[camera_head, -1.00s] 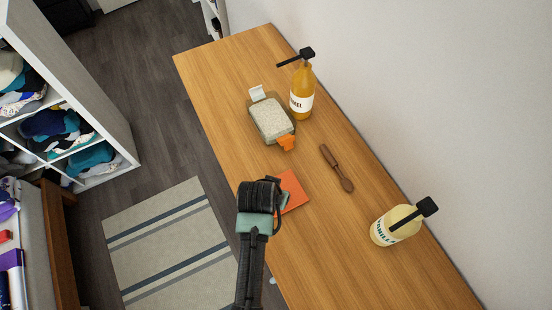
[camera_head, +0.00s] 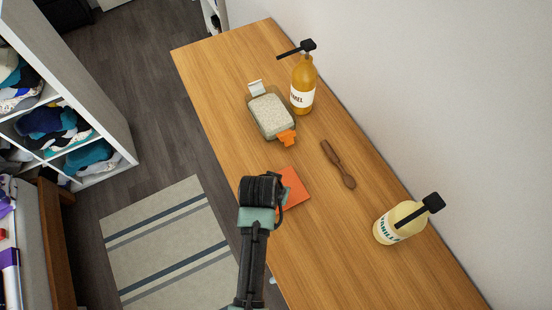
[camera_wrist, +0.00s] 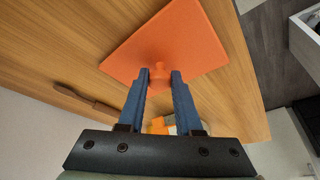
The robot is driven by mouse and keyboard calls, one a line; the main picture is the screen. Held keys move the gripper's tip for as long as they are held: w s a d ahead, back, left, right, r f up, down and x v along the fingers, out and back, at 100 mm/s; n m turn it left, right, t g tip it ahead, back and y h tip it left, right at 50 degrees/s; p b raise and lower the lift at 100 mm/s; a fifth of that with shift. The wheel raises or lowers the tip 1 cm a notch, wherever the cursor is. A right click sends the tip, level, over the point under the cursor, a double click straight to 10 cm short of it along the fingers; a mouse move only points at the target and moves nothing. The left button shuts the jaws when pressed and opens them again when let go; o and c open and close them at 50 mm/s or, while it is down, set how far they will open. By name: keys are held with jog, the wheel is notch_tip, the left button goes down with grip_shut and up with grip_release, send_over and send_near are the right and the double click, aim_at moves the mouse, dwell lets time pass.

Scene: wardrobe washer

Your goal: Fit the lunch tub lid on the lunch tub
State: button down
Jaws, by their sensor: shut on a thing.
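The lunch tub lid (camera_head: 294,188) is a flat orange square near the front edge of the wooden table. In the wrist view the lid (camera_wrist: 190,38) shows a small round knob (camera_wrist: 158,74). My gripper (camera_wrist: 159,78) is shut on this knob, one blue finger on each side. In the head view my gripper (camera_head: 279,196) partly hides the lid. I cannot tell whether the lid rests on the table or is just above it. The lunch tub (camera_head: 270,115) stands farther back, open, with pale grainy contents, an orange clip and a white clip at opposite ends.
An amber pump bottle (camera_head: 303,85) stands close beside the tub. A brown wooden spoon (camera_head: 337,163) lies right of the lid. A pale yellow pump bottle (camera_head: 400,223) stands at the right. The tabletop between lid and tub is clear. A wall runs along the table's back.

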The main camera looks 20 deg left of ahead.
jog(key=shift+r, duration=0.15)
notch_tip(320, 180, up, 5)
jog(key=p, duration=0.5)
dwell(0.5)
